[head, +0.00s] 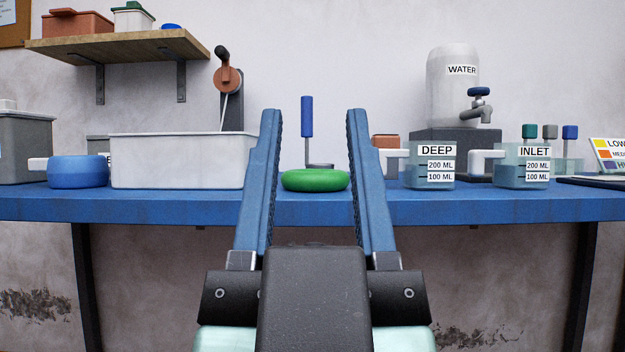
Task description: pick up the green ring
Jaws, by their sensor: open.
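The green ring (315,180) lies flat on the blue table (470,207) near its front edge, in the middle of the head view. My gripper (313,118) is in the foreground with its two long blue fingers spread wide. It is open and empty. In the picture the ring shows between the fingers, farther off than they are. I cannot tell the exact distance. The hole of the ring is hidden from this low angle.
A white bin (180,162) and a blue ring (78,172) stand left of the green ring. A blue-handled tool (307,118) stands behind it. Labelled jugs DEEP (430,170) and INLET (522,170) stand right. A water tank (452,90) is behind.

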